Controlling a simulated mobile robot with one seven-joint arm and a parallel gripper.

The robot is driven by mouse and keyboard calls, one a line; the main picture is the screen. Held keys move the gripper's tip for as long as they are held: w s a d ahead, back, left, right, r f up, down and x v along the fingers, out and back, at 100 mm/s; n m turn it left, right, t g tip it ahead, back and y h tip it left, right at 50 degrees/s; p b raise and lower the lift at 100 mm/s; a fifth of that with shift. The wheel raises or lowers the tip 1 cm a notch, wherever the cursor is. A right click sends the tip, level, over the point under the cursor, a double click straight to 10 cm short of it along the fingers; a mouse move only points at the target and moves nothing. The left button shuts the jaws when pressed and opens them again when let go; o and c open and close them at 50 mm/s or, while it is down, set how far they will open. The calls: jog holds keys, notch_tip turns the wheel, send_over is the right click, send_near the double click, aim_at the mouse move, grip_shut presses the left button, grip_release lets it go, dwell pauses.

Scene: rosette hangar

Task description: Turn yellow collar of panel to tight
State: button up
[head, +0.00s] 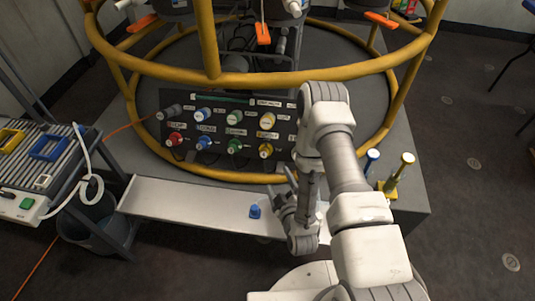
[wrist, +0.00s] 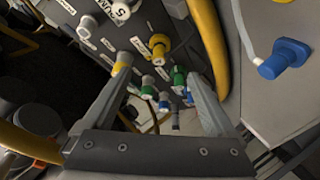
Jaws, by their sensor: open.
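The dark panel (head: 228,128) carries two rows of coloured round connectors. At the right of its lower row is a yellow one (head: 265,150); above it is a white-faced one with a yellow collar (head: 267,121). In the wrist view the lower yellow one (wrist: 158,45) shows beyond and between my fingertips, and the upper one (wrist: 122,62) lies at the left fingertip; I cannot tell if they touch. My gripper (head: 284,205) is open and empty, in front of the panel at lower right; its fingers also show in the wrist view (wrist: 160,78).
A yellow tubular frame (head: 215,175) rings the panel, with a rail above and one below. A light shelf (head: 190,205) in front holds a blue plug (head: 254,211). Yellow and blue posts (head: 390,185) stand at right. A slatted bench (head: 35,160) is at left.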

aim_at(267, 154)
jog(key=b+x, duration=0.4)
jog(key=x, duration=1.2)
jog(key=shift+w, duration=0.15)
jog(key=c, duration=1.4)
jog(key=shift+o, duration=0.2)
